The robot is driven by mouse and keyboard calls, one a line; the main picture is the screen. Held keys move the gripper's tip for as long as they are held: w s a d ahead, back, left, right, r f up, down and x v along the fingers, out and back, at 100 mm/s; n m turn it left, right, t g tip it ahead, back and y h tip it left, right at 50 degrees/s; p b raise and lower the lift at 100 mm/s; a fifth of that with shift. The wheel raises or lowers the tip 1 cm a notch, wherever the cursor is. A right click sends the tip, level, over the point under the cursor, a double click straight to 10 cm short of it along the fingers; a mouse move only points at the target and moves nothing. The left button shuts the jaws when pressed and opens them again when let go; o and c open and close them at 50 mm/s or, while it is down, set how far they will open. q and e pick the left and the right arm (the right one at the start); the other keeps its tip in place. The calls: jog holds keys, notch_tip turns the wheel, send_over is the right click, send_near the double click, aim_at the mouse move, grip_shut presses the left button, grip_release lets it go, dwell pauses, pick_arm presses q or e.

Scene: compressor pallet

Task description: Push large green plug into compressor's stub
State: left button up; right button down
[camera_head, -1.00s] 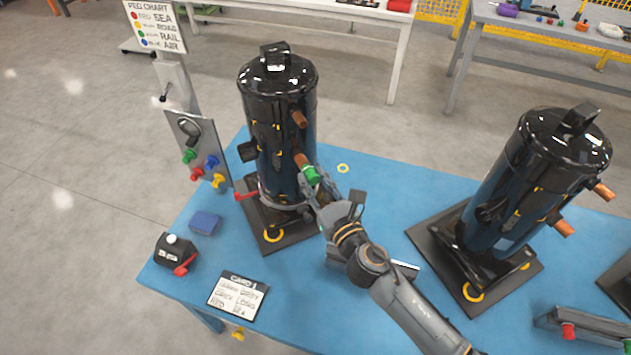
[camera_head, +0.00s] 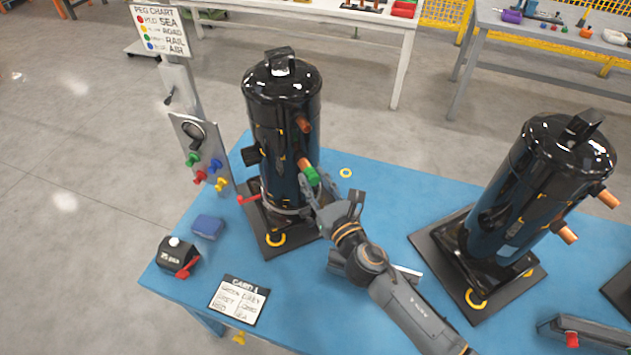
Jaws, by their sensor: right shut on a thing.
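The near-left compressor (camera_head: 283,110) is a tall black cylinder standing on a dark base plate. Its lower copper stub (camera_head: 304,162) points right and down toward the viewer. The large green plug (camera_head: 312,176) is at the end of this stub, in line with it. They look to be touching, but I cannot tell how deep the plug sits. My right gripper (camera_head: 318,187) reaches in from the lower right, its fingers shut on the green plug. My left gripper is not in view.
A second black compressor (camera_head: 541,185) stands at the right of the blue table (camera_head: 380,190). A peg panel (camera_head: 203,150) stands left. A black box (camera_head: 178,256) with a red lever, a blue block (camera_head: 208,227) and a card (camera_head: 239,300) lie front left.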

jog(key=c, duration=1)
grip_release()
jog(key=shift+o, duration=0.2)
jog(key=v, duration=1.2)
